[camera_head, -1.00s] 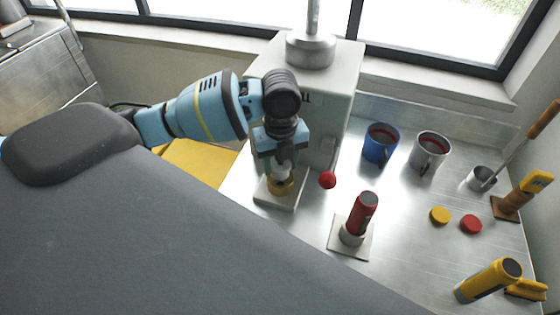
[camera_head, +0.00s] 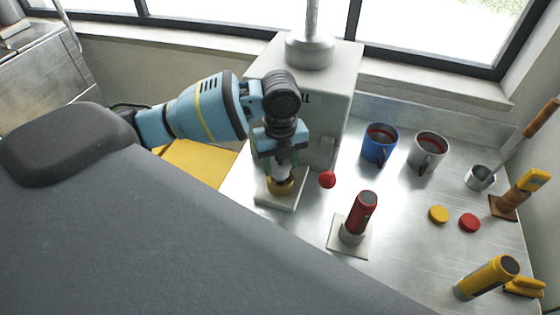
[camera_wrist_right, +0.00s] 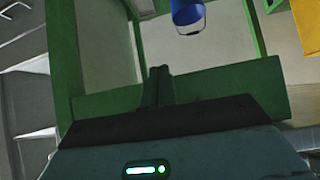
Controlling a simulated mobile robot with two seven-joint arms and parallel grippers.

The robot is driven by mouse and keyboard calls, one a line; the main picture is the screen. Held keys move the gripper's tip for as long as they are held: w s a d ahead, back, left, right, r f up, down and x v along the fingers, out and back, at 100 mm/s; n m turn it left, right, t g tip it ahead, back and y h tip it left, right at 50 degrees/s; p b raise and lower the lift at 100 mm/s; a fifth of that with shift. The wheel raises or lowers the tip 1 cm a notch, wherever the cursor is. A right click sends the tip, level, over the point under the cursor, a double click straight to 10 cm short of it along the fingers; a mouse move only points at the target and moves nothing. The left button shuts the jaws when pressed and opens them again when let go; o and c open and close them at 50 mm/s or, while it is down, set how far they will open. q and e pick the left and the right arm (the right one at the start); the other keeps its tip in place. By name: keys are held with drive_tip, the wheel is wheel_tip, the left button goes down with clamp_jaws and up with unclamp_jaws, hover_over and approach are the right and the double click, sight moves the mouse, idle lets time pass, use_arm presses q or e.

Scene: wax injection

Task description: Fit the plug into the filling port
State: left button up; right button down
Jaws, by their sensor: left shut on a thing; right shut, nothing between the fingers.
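My left gripper (camera_head: 280,167) points down over the small pale plate beside the machine and is shut on a small part mostly hidden between its fingers, likely the plug. A brass-coloured round fitting (camera_head: 281,188), likely the filling port, is right below the fingertips on the plate (camera_head: 291,203). Whether the held part sits in the fitting or just above it, I cannot tell. My right gripper (camera_wrist_right: 159,84) is shut and empty in the right wrist view, away from the bench top.
A red ball knob (camera_head: 327,180) is close right of the left gripper. A red torch-like cylinder (camera_head: 362,214) stands on its own plate. Blue (camera_head: 379,146) and grey (camera_head: 427,152) mugs stand behind. A green frame (camera_wrist_right: 180,91) is around my right gripper.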

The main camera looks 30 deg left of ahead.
use_arm(q)
drive_tip(key=shift+f, duration=1.35)
drive_tip(key=o, duration=1)
drive_tip(key=shift+o, duration=0.2)
wheel_tip(320, 180, up, 8)
drive_tip(key=shift+f, duration=0.1)
idle(0.6)
